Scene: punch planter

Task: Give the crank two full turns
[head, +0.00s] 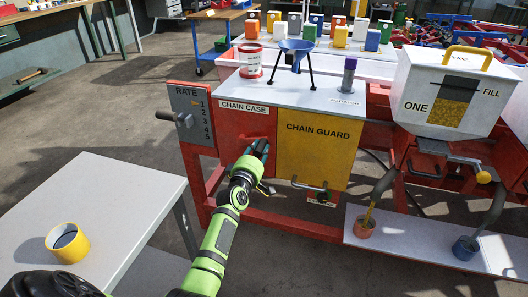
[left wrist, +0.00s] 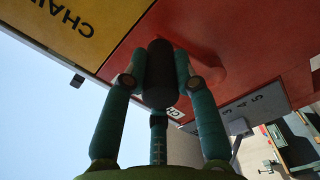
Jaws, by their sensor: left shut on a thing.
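My left gripper (head: 262,150) reaches the red front of the machine, just below the CHAIN CASE label and left of the yellow chain guard. In the left wrist view its teal fingers (left wrist: 160,85) are closed around a dark cylindrical crank handle (left wrist: 160,62). A red raised part (left wrist: 205,68), seemingly the crank arm, shows behind the handle against the red panel. In the head view the fingers hide most of the handle. My right gripper is not in view.
The yellow chain guard (head: 318,150) is right beside the gripper, with a dark handle at its bottom. The grey RATE plate (head: 192,112) with a lever is to the left. A grey table (head: 110,200) with a yellow cup (head: 67,242) stands front left. A hopper (head: 450,95) stands right.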

